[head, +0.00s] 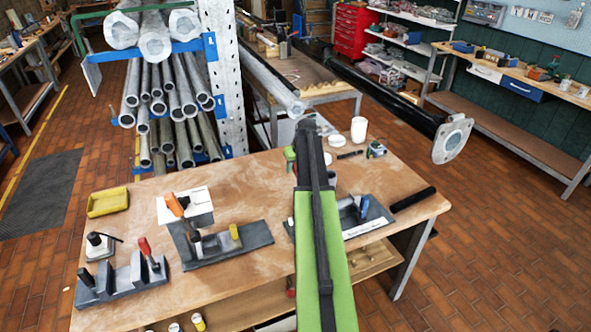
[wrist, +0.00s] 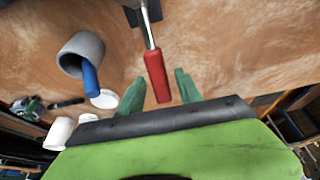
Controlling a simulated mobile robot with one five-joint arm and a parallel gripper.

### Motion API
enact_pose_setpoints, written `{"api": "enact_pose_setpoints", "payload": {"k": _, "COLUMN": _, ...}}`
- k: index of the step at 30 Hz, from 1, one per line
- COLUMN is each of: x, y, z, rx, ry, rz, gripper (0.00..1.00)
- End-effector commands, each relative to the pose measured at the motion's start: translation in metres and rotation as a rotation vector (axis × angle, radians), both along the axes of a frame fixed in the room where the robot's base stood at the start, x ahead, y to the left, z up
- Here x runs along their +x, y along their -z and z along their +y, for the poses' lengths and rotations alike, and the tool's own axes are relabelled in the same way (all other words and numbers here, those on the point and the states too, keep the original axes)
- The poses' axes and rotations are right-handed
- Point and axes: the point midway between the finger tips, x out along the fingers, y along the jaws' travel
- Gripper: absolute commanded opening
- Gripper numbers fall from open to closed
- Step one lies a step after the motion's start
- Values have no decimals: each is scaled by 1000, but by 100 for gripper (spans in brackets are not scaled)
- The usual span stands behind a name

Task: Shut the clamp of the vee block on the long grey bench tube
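My gripper shows in the wrist view (wrist: 158,92) with two teal fingers apart. A red handle (wrist: 157,78) on a metal shank lies between them in the picture; I cannot tell whether they touch it. The shank runs up to a dark part at the top edge. In the head view my green arm hides this spot. A long grey tube (head: 272,82) runs back from near my arm's tip. Blocks with handled clamps stand on the bench: one with red and black handles (head: 122,281), one with an orange handle (head: 229,246), one with a blue handle (head: 375,214), partly hidden.
A grey round-mouthed piece (wrist: 82,50) with a blue part is beside the red handle. A white cup (head: 358,130) and lid stand on the wooden bench (head: 140,205). A long black flanged tube (head: 400,108) juts in at the right. Racked tubes (head: 165,95) stand left.

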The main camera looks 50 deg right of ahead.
Motion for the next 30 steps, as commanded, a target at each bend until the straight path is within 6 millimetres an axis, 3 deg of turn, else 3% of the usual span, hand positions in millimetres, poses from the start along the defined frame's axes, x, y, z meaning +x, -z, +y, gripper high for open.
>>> {"api": "enact_pose_setpoints", "payload": {"k": 1, "x": 0, "y": 0, "z": 0, "rx": 0, "ry": 0, "rz": 0, "gripper": 34}}
{"api": "enact_pose_setpoints", "payload": {"k": 9, "x": 0, "y": 0, "z": 0, "rx": 0, "ry": -1, "rz": 0, "gripper": 0}}
{"api": "enact_pose_setpoints", "payload": {"k": 30, "x": 0, "y": 0, "z": 1, "rx": -1, "ry": -1, "rz": 0, "gripper": 0}}
